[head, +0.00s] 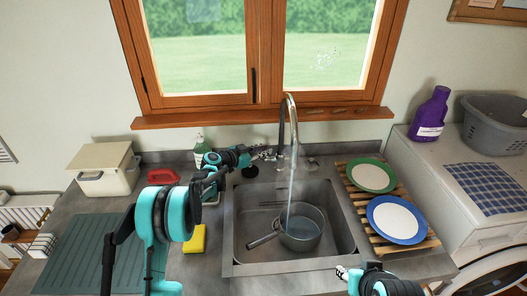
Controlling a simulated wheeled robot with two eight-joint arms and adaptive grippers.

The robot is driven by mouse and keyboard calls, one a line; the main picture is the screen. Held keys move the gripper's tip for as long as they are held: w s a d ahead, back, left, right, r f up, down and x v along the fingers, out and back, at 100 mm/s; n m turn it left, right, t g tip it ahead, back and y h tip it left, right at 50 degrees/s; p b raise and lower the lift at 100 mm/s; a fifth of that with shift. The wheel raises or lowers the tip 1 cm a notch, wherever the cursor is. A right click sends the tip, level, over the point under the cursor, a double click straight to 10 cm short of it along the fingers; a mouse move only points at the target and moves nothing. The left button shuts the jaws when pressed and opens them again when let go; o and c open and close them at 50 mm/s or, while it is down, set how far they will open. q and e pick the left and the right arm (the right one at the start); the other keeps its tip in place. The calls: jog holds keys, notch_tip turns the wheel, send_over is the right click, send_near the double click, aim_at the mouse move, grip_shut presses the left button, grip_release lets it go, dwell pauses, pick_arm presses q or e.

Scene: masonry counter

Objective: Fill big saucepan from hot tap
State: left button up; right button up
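A metal saucepan (301,239) stands in the sink basin (243,245), its handle pointing to the lower left. A stream of water falls from the tall chrome tap (292,105) into the pan, and water shows inside it. My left gripper (267,153) is at the left side of the tap's base, close to or touching it; the tap control there is too small to make out, and so is the finger gap.
A wooden rack (383,243) with a green-rimmed plate (371,175) and a blue-rimmed plate (397,219) stands right of the sink. A yellow sponge (195,239), soap bottle (200,149), red object (162,176) and ribbed drainer (82,255) are on the left.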

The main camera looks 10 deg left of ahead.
dwell(0.3)
pick_arm(q)
jog(key=v, duration=1.2)
jog(key=shift+r, duration=0.1)
